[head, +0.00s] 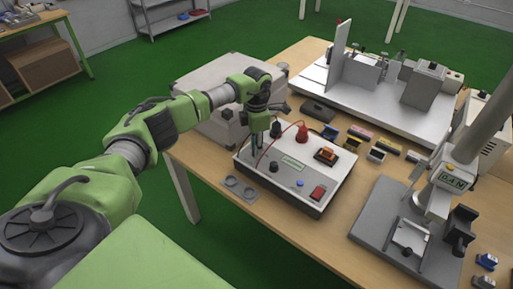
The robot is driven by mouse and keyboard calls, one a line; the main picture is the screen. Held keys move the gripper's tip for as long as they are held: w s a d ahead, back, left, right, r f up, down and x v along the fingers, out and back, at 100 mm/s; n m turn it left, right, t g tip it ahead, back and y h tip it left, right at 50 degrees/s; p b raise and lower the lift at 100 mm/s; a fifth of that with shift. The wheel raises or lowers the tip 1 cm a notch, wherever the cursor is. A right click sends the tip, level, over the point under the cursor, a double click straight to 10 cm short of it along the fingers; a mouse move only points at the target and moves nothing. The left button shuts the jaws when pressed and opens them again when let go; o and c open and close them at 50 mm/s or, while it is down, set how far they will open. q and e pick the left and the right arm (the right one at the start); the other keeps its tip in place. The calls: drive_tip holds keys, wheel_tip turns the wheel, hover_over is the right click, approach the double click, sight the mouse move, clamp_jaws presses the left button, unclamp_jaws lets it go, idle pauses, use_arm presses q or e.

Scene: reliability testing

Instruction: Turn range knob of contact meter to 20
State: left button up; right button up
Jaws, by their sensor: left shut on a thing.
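The scale markings and knob setting are too small to read. My right gripper is not in view.
A red lead (281,134) loops from the red post close to my left gripper. A grey plate with two rings (238,187) lies in front of the meter. A force stand (398,235) is at the right, and a large grey fixture (370,85) stands behind.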

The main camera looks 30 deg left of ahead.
use_arm(q)
drive_tip(key=n, duration=0.4)
drive_tip(key=shift+n, duration=0.3)
drive_tip(key=n, duration=0.3)
drive_tip(key=shift+n+p, duration=0.3)
drive_tip(key=shift+p, duration=0.1)
drive_tip(key=n, duration=0.3)
drive_tip(key=shift+r+n+p, duration=0.1)
drive_tip(key=shift+n+p, duration=0.2)
drive_tip(key=shift+p, duration=0.1)
drive_tip(key=shift+n+p, duration=0.55)
drive_tip(key=shift+n, duration=1.75)
drive_tip(key=o, duration=1.1)
drive_tip(key=shift+r, duration=0.1)
wheel_tip(320, 180, up, 12)
